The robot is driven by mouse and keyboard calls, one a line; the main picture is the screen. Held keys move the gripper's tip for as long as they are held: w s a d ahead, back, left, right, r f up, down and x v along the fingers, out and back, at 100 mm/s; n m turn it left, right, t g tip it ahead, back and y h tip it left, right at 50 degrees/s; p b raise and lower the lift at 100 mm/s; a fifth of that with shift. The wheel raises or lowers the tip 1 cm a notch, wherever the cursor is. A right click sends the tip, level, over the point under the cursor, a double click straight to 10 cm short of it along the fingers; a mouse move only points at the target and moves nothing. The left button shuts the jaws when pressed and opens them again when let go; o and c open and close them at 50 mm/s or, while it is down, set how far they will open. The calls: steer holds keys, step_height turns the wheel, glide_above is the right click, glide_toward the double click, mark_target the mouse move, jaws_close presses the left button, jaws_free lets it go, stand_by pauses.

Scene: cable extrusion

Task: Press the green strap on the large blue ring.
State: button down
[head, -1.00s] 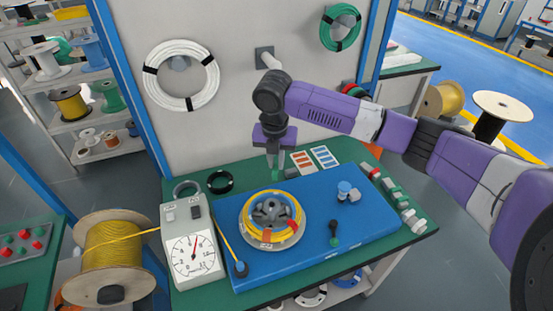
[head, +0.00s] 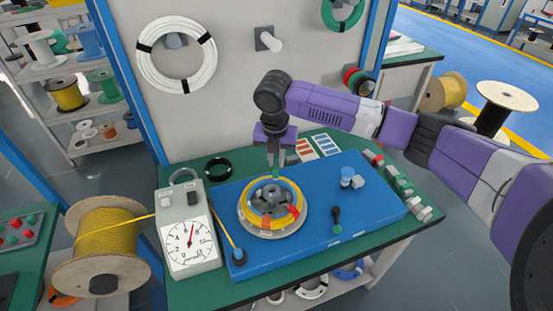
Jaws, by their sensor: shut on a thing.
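My gripper (head: 275,168) points down over the far edge of the coil winder. It is shut on a small green strap (head: 275,174), partly hidden between the fingers. Below it a yellow ring of cable (head: 245,206) sits around a grey hub (head: 271,198) on the blue plate. Red straps (head: 293,211) show on this ring's right and near sides. The strap appears at the ring's far edge; I cannot tell whether it touches. The ring on the winder looks yellow, not blue; a blue ring (head: 349,271) lies on the shelf below the table.
A dial gauge (head: 188,238) and a yellow spool (head: 100,245) stand left. A black ring (head: 218,168) lies behind the plate.

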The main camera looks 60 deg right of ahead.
mark_target(276, 173)
steer(key=shift+f, duration=0.15)
steer(key=shift+f+b, duration=0.9)
steer(key=shift+f, duration=0.45)
steer(key=shift+f, duration=0.6)
stand_by(1.2)
steer(key=c, duration=1.3)
jaws_free()
steer(key=shift+r, duration=0.1)
steer(key=shift+r+p, duration=3.15)
steer(key=shift+r, duration=0.8)
